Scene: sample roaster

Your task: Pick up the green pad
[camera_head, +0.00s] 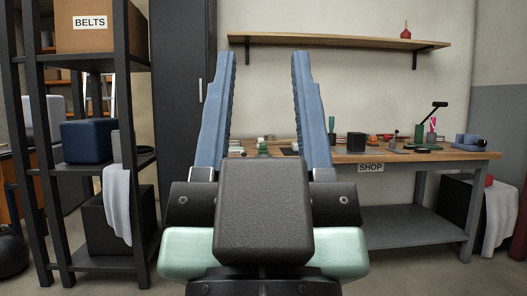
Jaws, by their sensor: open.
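My gripper (266,57) fills the middle of the view, close to the camera. I cannot clearly pick out the green pad. My gripper and wrist hide part of the bench.
A wooden wall shelf (340,41) hangs above. A dark rack (108,62) with boxes stands at the left. A cloth-draped black bin (460,203) is at the right.

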